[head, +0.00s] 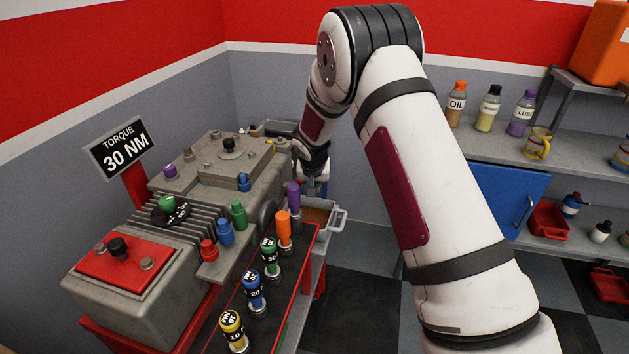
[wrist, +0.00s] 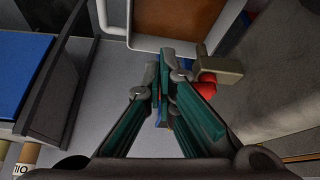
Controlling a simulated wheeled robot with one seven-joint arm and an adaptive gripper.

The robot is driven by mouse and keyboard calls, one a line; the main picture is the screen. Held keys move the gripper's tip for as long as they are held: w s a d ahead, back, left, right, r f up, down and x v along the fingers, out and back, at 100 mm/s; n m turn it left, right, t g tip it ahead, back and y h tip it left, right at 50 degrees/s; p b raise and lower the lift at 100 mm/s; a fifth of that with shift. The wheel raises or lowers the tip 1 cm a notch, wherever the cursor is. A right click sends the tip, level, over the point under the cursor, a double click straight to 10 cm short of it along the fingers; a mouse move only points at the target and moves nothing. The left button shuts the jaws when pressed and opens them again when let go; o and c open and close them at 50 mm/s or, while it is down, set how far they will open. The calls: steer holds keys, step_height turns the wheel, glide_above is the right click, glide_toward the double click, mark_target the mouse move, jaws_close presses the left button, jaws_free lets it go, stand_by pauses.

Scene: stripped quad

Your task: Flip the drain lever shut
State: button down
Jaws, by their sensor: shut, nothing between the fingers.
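In the wrist view, a red rounded part (wrist: 206,84), which looks like the drain lever's handle, sits beside a beige-grey block or fitting (wrist: 221,68). It is just right of my fingertips and partly hidden by the right finger. I cannot tell whether it touches the finger or how the lever is turned. My gripper (wrist: 167,62) is shut and empty, its green-padded fingers close together at the tips. In the head view my gripper (head: 314,186) hangs low behind the engine block (head: 165,225); the lever cannot be made out there.
A grey bin (head: 337,222) with brown contents stands under the gripper; its rim (wrist: 150,42) lies ahead in the wrist view. Torque tools stand on a red-edged cart (head: 300,262). Shelves with bottles (head: 489,107) and a blue cabinet door (head: 508,200) are at right.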

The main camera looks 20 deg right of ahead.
steer(key=shift+x, duration=0.8)
steer(key=shift+w+d+n+y+b, duration=0.4)
steer(key=shift+d+n+b, duration=0.1)
steer(key=shift+n, duration=0.3)
steer(key=w+n+y+b, duration=0.1)
steer(key=n, duration=0.1)
steer(key=w+d+n+b, duration=0.1)
steer(key=n, duration=0.1)
steer(key=w+d+n+y+b, duration=0.1)
steer(key=b, duration=0.1)
steer(key=shift+w+d+f+n+y, duration=0.2)
steer(key=shift+n+y, duration=0.1)
steer(key=shift+n, duration=0.1)
steer(key=shift+w+a+r+n+g+y+b, duration=0.1)
steer(key=shift+w+n+g+y+b, duration=0.35)
steer(key=shift+w+n+b, duration=1.3)
steer(key=shift+w+a+r+n+g+y+b, duration=0.2)
steer(key=shift+w+n+y+b, duration=0.45)
steer(key=shift+w+n+b, duration=1.05)
steer(key=shift+s+f+m+b, duration=0.1)
steer(key=shift+s+m+b, duration=0.25)
steer(key=shift+s+b, duration=0.25)
